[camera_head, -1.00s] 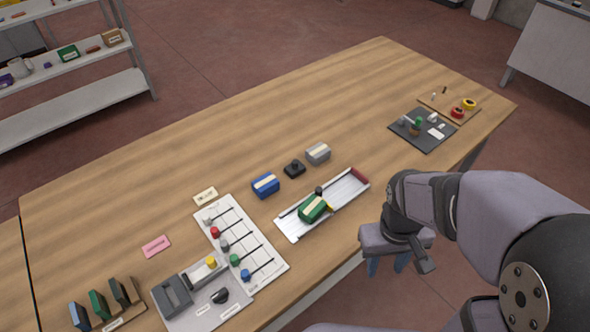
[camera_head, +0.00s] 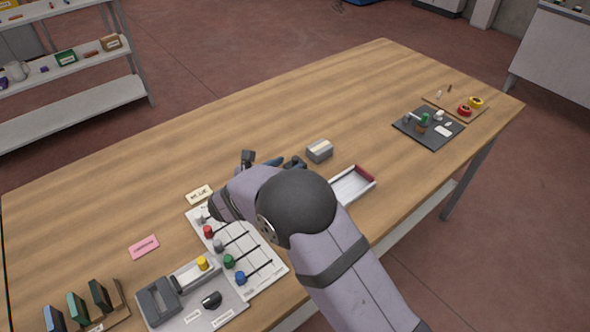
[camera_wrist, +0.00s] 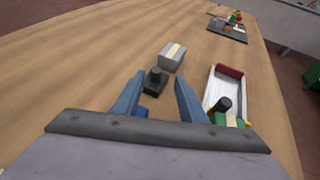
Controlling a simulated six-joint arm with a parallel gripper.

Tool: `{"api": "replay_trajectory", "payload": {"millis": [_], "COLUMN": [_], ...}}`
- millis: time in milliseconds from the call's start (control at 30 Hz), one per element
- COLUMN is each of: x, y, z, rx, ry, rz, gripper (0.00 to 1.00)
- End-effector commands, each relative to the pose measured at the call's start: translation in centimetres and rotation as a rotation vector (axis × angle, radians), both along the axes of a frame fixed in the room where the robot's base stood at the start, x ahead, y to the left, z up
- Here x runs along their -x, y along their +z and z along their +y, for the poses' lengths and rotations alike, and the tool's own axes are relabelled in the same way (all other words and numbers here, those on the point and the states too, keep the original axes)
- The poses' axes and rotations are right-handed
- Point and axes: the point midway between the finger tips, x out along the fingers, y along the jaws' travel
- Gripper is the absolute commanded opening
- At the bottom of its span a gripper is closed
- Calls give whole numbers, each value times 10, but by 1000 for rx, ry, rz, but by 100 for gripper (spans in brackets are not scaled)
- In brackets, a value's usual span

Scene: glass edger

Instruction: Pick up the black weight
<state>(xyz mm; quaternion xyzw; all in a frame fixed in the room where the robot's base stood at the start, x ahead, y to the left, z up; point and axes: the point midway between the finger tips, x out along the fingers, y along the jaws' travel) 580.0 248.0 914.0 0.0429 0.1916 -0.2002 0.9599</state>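The black weight, a dark square base with a knob on top, stands on the wooden table. In the wrist view the black weight (camera_wrist: 155,85) shows ahead, between the two blue fingers of my gripper (camera_wrist: 159,79). In the head view only part of the weight (camera_head: 296,162) shows beside my gripper, the rest hidden by my arm. My gripper is open, with a wide gap between its fingers. I cannot tell how high the fingertips are above the table or whether they are level with the weight.
A grey block (camera_head: 320,150) stands just beyond the weight. The slider board (camera_head: 262,270) lies nearer.

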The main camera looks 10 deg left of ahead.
Motion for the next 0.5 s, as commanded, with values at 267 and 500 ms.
{"api": "replay_trajectory", "payload": {"millis": [267,500], "x": [-7,-19], "y": [-2,-8], "z": [3,-2], "rx": [10,9], "ry": [19,20], "rz": [0,0], "gripper": [38,38]}}
